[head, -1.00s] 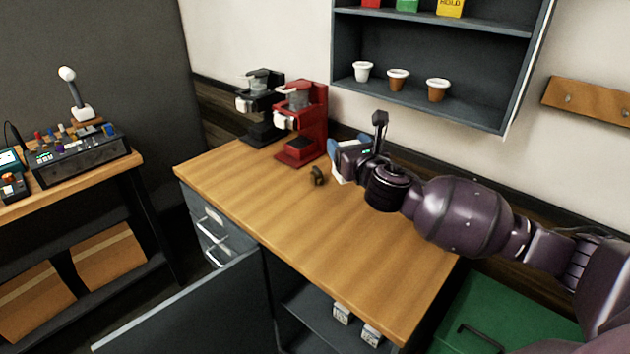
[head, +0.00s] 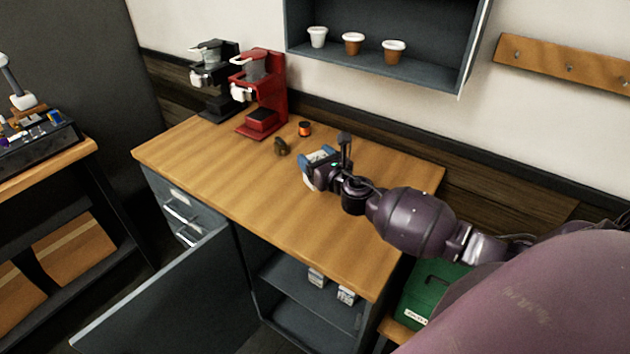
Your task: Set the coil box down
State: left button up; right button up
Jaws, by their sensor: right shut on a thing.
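My right gripper (head: 326,170) is over the right part of the wooden counter (head: 215,175). It is shut on a small blue and white box (head: 318,158), which I take to be the coil box. The box is tilted and partly hidden by the gripper. I cannot tell whether it touches the counter top. My left gripper is out of view.
A red brewer (head: 262,95) and a black brewer (head: 217,85) stand at the back left of the counter. A small dark object (head: 281,146) and an orange-and-black spool (head: 304,129) are near the box. The front counter is clear. A cabinet door (head: 160,300) hangs open below.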

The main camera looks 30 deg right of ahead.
jog(key=shift+f, duration=2.5)
jog(key=shift+f+b, duration=0.95)
jog(key=shift+b, duration=0.15)
jog(key=shift+f+b, duration=0.35)
jog(key=shift+f, duration=0.15)
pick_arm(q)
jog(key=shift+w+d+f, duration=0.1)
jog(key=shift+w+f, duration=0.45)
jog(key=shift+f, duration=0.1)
pick_arm(e)
jog(key=shift+f, duration=0.1)
jog(key=o, duration=1)
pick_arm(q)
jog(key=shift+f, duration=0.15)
pick_arm(e)
jog(key=shift+o, duration=0.2)
